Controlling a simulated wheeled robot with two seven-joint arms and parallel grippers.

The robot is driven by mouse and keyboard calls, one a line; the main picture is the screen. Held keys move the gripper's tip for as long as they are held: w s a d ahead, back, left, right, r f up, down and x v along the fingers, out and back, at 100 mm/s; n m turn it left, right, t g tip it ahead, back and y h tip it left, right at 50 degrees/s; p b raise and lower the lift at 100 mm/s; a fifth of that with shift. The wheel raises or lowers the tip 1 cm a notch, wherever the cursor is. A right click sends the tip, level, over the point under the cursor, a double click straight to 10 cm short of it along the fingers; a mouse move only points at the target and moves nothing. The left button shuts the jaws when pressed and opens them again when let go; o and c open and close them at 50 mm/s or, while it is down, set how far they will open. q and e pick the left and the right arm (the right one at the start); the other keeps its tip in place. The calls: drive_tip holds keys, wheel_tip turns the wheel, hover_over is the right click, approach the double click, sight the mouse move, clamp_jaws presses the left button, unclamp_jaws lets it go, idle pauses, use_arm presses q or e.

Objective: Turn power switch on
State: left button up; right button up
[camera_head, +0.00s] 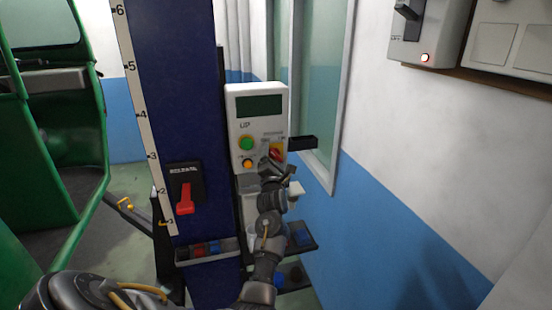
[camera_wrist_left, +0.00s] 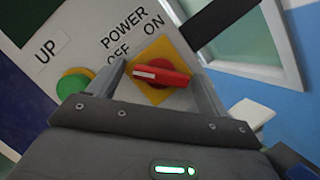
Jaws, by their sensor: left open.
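The power switch is a red rotary knob on a yellow plate (camera_head: 277,151), on the white control box (camera_head: 258,105) with a dark screen. In the left wrist view, the red knob (camera_wrist_left: 162,74) has a white mark on its left end, on the side of the OFF label (camera_wrist_left: 118,54) rather than the ON label (camera_wrist_left: 155,24). My left gripper (camera_head: 275,166) is open just below and in front of the switch. In the left wrist view, its two fingers (camera_wrist_left: 160,82) stand on either side of the knob; I cannot tell whether they touch it. My right gripper is not in view.
A green button (camera_head: 246,144) and an orange button (camera_head: 248,164) sit left of the switch. A blue column with a red lever (camera_head: 185,199) stands further left. Below are trays (camera_head: 207,250). A green vehicle (camera_head: 60,140) is at the left, and a wall box (camera_head: 430,32) hangs upper right.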

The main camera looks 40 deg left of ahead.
use_arm(q)
drive_tip(key=shift+d, duration=0.1)
drive_tip(key=c, duration=1)
drive_tip(key=shift+m, duration=0.3)
drive_tip(key=shift+m+h, duration=0.7)
drive_tip(key=shift+m, duration=0.5)
drive_tip(key=m, duration=0.2)
drive_tip(key=m+g+h, duration=0.1)
drive_tip(key=m, duration=0.2)
drive_tip(key=shift+r+h, duration=0.2)
drive_tip(key=shift+h, duration=0.1)
drive_tip(key=m, duration=0.1)
drive_tip(key=m+g, duration=0.1)
drive_tip(key=m, duration=0.1)
drive_tip(key=shift+r+m+g+h, duration=0.15)
drive_tip(key=shift+m+g+h, duration=0.15)
drive_tip(key=m+g, duration=0.1)
drive_tip(key=m, duration=0.2)
drive_tip(key=shift+r+g, duration=0.1)
drive_tip(key=shift+g, duration=0.2)
drive_tip(key=shift+m, duration=0.3)
